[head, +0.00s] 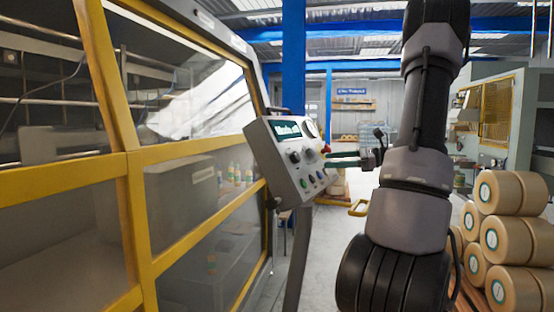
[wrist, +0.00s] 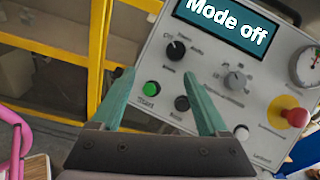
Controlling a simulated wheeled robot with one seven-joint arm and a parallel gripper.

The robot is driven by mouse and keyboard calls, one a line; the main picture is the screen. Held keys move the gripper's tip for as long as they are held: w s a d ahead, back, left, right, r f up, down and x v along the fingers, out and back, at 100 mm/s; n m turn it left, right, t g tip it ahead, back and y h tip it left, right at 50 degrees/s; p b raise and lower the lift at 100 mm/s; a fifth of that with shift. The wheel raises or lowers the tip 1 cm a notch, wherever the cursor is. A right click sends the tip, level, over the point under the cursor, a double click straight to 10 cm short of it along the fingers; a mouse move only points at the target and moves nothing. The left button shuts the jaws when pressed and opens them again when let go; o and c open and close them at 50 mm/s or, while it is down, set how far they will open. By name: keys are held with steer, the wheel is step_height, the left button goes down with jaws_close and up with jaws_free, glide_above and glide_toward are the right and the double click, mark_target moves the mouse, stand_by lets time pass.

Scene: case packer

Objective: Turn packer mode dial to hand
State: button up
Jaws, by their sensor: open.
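The grey control panel (head: 282,178) stands at the corner of the yellow-framed machine. In the wrist view its display (wrist: 228,24) reads "Mode off". A black dial (wrist: 175,50) sits below the display's left end, its light mark toward the upper left; its small lettering is hard to read. A grey dial (wrist: 235,81) sits to its right, also with small lettering. My gripper (wrist: 160,75) is open and empty, its teal fingers pointing at the panel. The black dial shows just beyond the gap between the fingertips, seemingly untouched. In the head view my gripper (head: 334,160) is right of the panel.
The panel also carries a green button (wrist: 151,89), a black button (wrist: 182,103), a white button (wrist: 241,132), a red emergency stop (wrist: 295,117) and a gauge (wrist: 307,66). Yellow guard framing (head: 140,165) is at left. Stacked rolls (head: 500,235) stand at right.

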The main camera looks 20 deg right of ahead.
mark_target(298, 157)
steer(key=shift+m+t, duration=0.6)
steer(key=shift+t, duration=0.3)
steer(key=x, duration=0.3)
steer(key=w+x, duration=0.1)
steer(key=x, duration=0.2)
steer(key=d+x, duration=0.1)
steer(key=x, duration=0.3)
steer(key=shift+w, duration=0.25)
steer(key=shift+c, duration=0.3)
jaws_close()
